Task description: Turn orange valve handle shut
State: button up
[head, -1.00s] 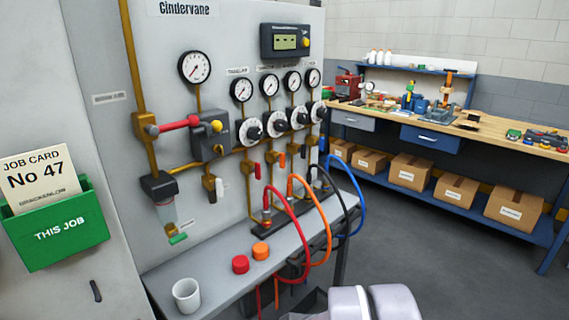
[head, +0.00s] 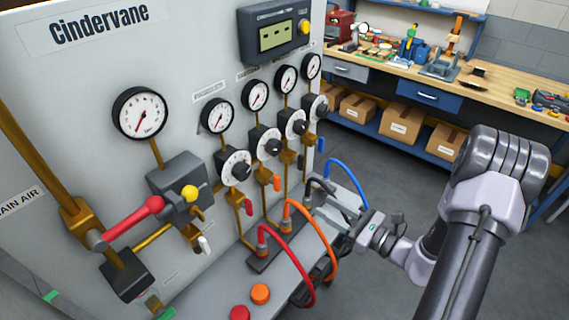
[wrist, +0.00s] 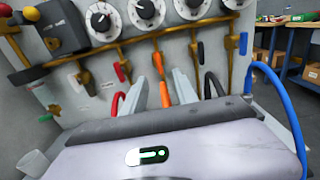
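The orange valve handle (head: 277,183) is a small lever that hangs roughly downward on a brass pipe below the second dial from the left in the row. In the wrist view the orange handle (wrist: 158,64) shows just beyond and between my fingertips. My gripper (wrist: 161,80) is open, its two pale fingers apart with nothing held. In the head view my gripper (head: 352,222) is to the right of the handle, low near the hoses, and apart from it. An orange hose end (wrist: 163,93) shows between the fingers, below the handle.
A red valve handle (head: 248,207) hangs to the left, and a blue handle (head: 322,145) to the right. Red (head: 296,262), orange (head: 330,240) and blue (head: 348,174) hoses loop near my gripper. Orange (head: 260,294) and red (head: 240,313) caps lie on the ledge.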

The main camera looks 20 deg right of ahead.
aim_at(280, 181)
jog(key=x, duration=0.8)
jog(key=b+x, duration=0.1)
jog(key=x, duration=0.7)
jog(key=shift+s+a, duration=0.25)
jog(key=shift+a, duration=0.05)
grip_shut()
